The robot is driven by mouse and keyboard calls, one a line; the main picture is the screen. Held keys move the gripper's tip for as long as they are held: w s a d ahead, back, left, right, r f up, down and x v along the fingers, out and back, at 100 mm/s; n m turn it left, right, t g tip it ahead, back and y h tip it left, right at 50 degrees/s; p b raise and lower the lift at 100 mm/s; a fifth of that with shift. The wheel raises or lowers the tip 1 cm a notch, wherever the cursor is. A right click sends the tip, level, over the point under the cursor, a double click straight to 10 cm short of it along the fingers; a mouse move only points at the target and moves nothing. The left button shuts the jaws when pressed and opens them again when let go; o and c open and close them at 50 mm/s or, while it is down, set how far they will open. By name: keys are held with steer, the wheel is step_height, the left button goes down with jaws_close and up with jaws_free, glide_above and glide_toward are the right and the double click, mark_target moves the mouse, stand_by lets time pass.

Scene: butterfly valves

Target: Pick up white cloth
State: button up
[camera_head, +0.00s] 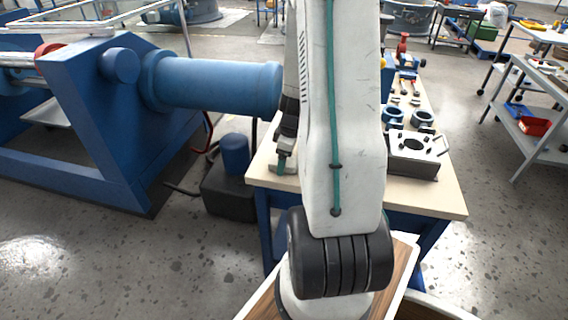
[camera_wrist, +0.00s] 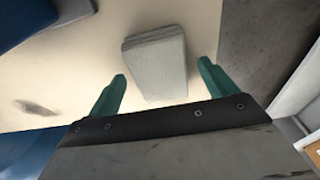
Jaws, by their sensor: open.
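The white cloth (camera_wrist: 156,65) is a folded, pale grey-white pad lying flat on the beige table top (camera_wrist: 75,70) in the wrist view. My gripper (camera_wrist: 162,69) is open, with one green finger on each side of the cloth's near part. The fingers look apart from the cloth, with a gap on both sides. I cannot tell their height above the table. In the head view my gripper (camera_head: 283,161) is partly hidden behind my arm, over the workbench's near left part. The cloth cannot be made out clearly there.
A large blue machine with a thick pipe (camera_head: 215,83) stands close on the left. A dark pump unit (camera_head: 229,190) sits on the floor beside the bench.

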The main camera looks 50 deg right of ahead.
steer(key=c, duration=1.1)
steer(key=shift+r, duration=0.1)
step_height(320, 180, up, 10)
steer(key=shift+f, duration=0.1)
steer(key=shift+o, duration=0.5)
